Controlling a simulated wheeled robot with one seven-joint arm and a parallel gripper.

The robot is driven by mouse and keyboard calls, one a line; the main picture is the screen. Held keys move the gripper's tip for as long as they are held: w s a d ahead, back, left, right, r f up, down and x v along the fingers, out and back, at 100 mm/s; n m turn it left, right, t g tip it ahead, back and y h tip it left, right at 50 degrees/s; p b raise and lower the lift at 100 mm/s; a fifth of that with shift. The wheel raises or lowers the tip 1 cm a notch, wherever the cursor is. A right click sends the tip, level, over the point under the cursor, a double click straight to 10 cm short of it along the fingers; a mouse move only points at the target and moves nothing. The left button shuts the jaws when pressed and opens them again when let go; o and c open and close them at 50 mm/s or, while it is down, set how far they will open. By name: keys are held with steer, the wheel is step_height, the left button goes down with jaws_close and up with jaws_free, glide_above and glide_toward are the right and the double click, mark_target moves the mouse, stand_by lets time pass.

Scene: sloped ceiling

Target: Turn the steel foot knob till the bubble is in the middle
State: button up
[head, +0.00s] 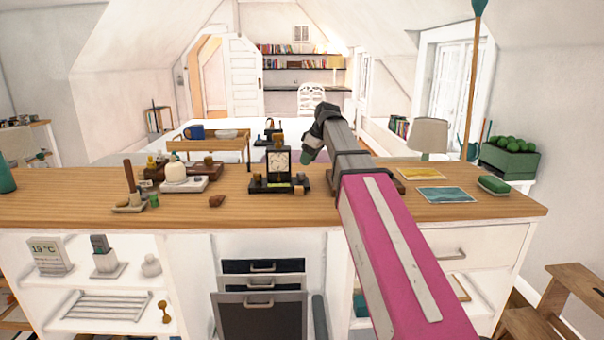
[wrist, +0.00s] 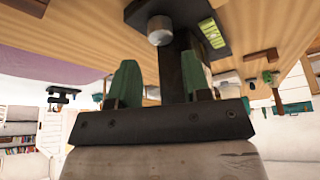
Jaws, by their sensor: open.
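The steel foot knob (wrist: 160,30) is a short, round, silvery cylinder at the edge of a black plate (wrist: 185,12) at the top of the wrist view. A yellow-green level vial (wrist: 212,33) with dark marks is on the plate beside it. I cannot make out the bubble. My gripper (wrist: 158,58) is open, its two green fingers apart, with the knob showing beyond the fingertips and no contact visible. A dark upright bar (wrist: 173,68) shows between the fingers. In the head view, my gripper (head: 306,157) is above the counter; the knob cannot be made out there.
A clock (head: 279,161) on a black base stands left of my gripper on the wooden counter (head: 230,205). Two picture cards (head: 446,194), a green box (head: 494,184) and a lamp (head: 430,135) are on the right.

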mark_target(302, 173)
steer(key=x, duration=0.6)
steer(key=shift+w+a+f, duration=0.1)
steer(key=shift+a+f, duration=0.1)
steer(key=shift+f, duration=0.15)
steer(key=c, duration=0.6)
